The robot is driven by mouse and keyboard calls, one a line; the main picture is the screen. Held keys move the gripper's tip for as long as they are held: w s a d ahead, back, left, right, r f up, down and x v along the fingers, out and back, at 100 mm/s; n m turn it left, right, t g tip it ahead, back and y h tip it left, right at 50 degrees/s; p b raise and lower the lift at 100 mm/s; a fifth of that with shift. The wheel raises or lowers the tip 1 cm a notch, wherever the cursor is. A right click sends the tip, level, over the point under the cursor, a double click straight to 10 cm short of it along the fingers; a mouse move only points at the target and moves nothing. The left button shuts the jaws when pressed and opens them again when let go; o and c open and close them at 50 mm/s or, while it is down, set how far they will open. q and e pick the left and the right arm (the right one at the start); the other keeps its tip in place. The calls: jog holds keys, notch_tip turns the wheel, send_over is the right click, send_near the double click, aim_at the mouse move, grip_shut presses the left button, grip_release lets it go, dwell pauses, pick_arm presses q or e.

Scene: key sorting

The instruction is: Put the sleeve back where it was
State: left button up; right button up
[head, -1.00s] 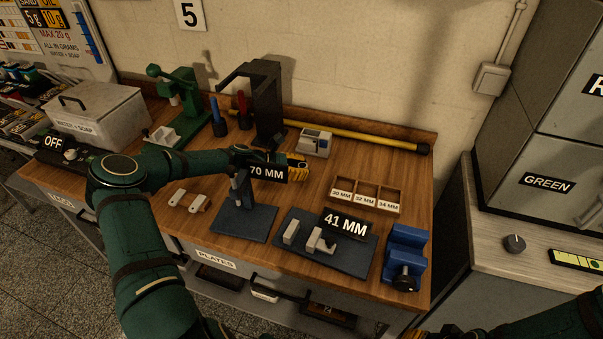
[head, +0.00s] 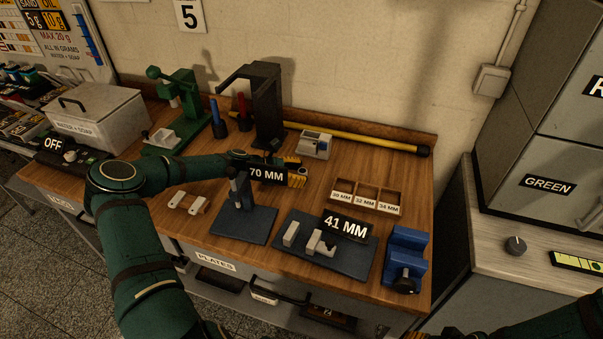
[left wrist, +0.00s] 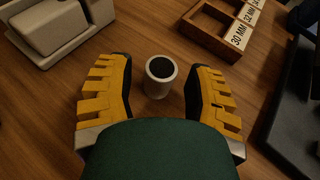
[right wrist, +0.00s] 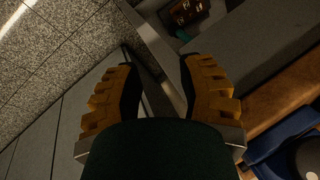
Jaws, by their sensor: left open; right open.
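A light grey hollow sleeve (left wrist: 160,84) with a dark bore stands upright on the wooden bench in the left wrist view. My left gripper (head: 298,170) is open, with one finger on each side of the sleeve and a gap to both. I cannot make out the sleeve in the head view. A wooden tray (head: 379,209) with compartments marked 30, 32 and 34 MM lies to the right of this gripper; its corner also shows in the left wrist view (left wrist: 207,40). My right gripper (right wrist: 160,70) is open and empty, off the bench's front right.
A stand marked 70 MM (head: 240,222) is just in front of my left gripper. A 41 MM gauge plate (head: 345,262) and a blue vise (head: 405,252) stand at the front right. A small grey device (head: 316,143) and a yellow rod (head: 375,140) lie behind.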

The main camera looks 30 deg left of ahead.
pick_arm(q)
jog(key=p+v, duration=0.1)
jog(key=v, duration=1)
jog(key=shift+r+p, duration=0.1)
jog(key=shift+p, duration=0.3)
